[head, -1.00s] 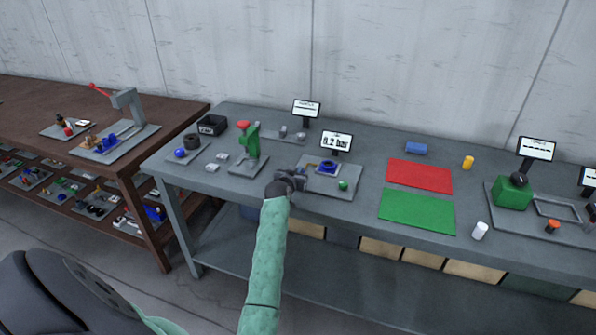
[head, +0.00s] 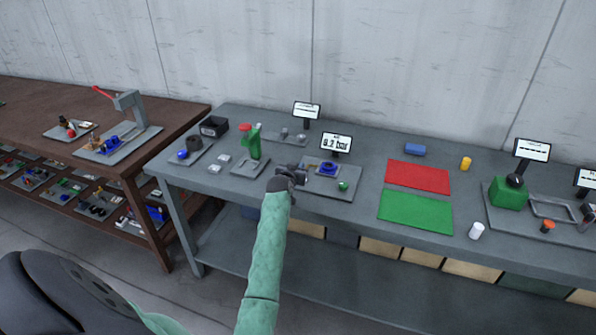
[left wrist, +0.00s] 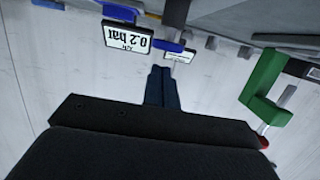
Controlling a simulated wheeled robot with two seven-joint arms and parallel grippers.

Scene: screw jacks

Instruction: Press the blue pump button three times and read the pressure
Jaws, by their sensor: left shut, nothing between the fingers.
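The blue pump button (head: 328,168) sits on a grey plate (head: 318,190) on the grey bench, with a green button (head: 343,187) at its front right. A display (head: 336,144) behind it reads 0.2 bar; the same reading is upside down in the left wrist view (left wrist: 128,39). My left gripper (head: 292,171) is at the plate's left edge, left of the blue button and apart from it. Its fingers (left wrist: 161,73) are together and empty in the left wrist view. My right gripper is not in view.
A green press (head: 254,144) with a red knob stands left of my gripper. Small grey parts (head: 292,135) and another display (head: 306,110) are behind. A red mat (head: 418,176) and a green mat (head: 415,211) lie to the right. A brown table (head: 170,110) stands at the left.

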